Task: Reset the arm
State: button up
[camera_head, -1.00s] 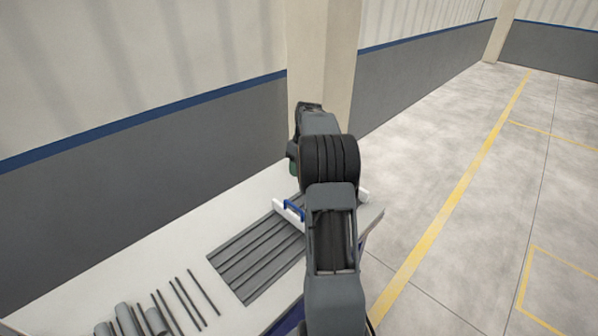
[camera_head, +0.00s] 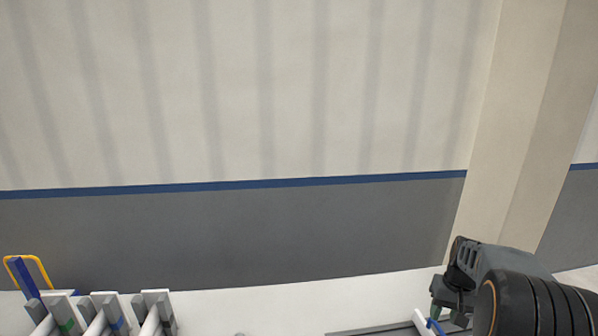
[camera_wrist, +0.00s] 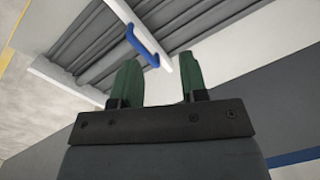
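My gripper (camera_wrist: 157,76) shows in the wrist view with two green fingers spread apart and nothing between them. It is open and empty. In the wrist view a blue handle (camera_wrist: 143,46) on a white bar lies beyond the fingertips, apart from them as far as I can tell. In the head view my arm is at the lower right, with a green finger low on its left side, near the blue handle (camera_head: 436,326). The fingertips are mostly hidden there.
The grey grooved tray (camera_wrist: 88,42) lies beside the white bar. A white table (camera_head: 270,301) runs along the grey and cream wall. A pillar (camera_head: 520,110) rises at the right.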

jog(key=s+a+r+n+t, duration=0.1)
jog(key=s+a+r, duration=0.1)
jog(key=s+a, duration=0.2)
jog(key=s+a+r+n+t+p, duration=0.1)
jog(key=s+a+r, duration=0.2)
jog(key=a, duration=0.6)
jog(key=s+a+r+n+t+h, duration=0.1)
jog(key=s+a+r, duration=0.1)
jog(key=s+a, duration=0.5)
jog(key=shift+r+t, duration=0.3)
jog(key=shift+t, duration=0.1)
jog(key=shift+s+d, duration=0.1)
